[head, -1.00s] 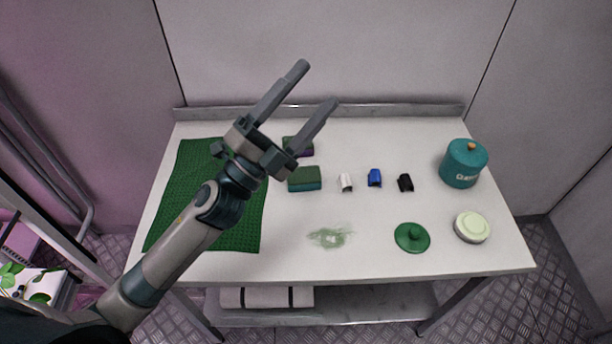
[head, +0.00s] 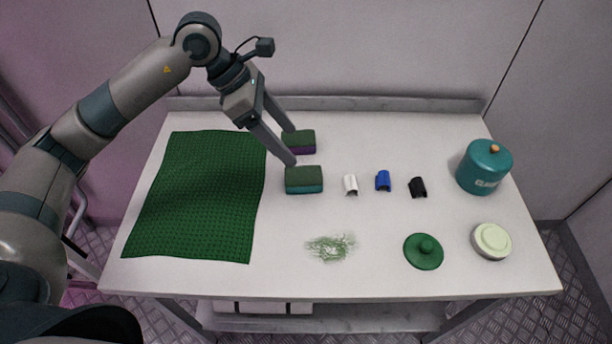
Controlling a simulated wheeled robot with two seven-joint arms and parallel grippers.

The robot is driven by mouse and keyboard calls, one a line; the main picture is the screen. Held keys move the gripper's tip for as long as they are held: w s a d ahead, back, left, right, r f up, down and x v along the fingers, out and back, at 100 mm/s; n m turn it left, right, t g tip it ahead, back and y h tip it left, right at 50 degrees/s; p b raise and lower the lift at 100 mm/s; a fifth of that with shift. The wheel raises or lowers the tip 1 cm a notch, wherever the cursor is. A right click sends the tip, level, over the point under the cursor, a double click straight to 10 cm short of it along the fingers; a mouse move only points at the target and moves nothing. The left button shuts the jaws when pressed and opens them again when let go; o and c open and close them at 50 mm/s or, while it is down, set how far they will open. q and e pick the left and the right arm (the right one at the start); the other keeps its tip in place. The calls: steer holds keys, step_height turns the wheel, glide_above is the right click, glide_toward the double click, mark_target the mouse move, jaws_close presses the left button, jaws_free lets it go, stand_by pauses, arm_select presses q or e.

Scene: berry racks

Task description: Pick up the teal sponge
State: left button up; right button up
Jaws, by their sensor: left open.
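The teal sponge (head: 304,181) lies on the white table, left of centre, with a dark green top and a teal side. A second sponge (head: 299,142), purple below a green top, lies just behind it. My left gripper (head: 292,147) is open and points down, its fingers close to the two sponges. One fingertip shows just behind the teal sponge's left back corner, the other at the purple sponge's left side. I cannot tell whether either fingertip touches a sponge. My right gripper is not in view.
A green mat (head: 200,200) covers the table's left part. White, blue (head: 383,181) and black clips lie right of the teal sponge. A teal canister (head: 484,167), green lid (head: 423,251) and pale round container (head: 491,241) stand at right. A green smear (head: 330,247) marks the front.

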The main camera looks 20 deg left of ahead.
arm_select(q)
steer(key=a, duration=0.1)
steer(key=w+a+y, duration=0.1)
steer(key=a, duration=0.1)
steer(key=a+y, duration=0.1)
steer(key=shift+w+a, duration=0.25)
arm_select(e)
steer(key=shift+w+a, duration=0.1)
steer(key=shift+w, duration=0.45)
arm_select(q)
steer(key=shift+f, duration=0.1)
steer(key=p, duration=0.4)
glide_toward(300, 174)
steer(key=shift+t, duration=0.3)
steer(key=x, duration=0.5)
steer(key=shift+s+f, duration=0.2)
steer(key=shift+s, duration=0.05)
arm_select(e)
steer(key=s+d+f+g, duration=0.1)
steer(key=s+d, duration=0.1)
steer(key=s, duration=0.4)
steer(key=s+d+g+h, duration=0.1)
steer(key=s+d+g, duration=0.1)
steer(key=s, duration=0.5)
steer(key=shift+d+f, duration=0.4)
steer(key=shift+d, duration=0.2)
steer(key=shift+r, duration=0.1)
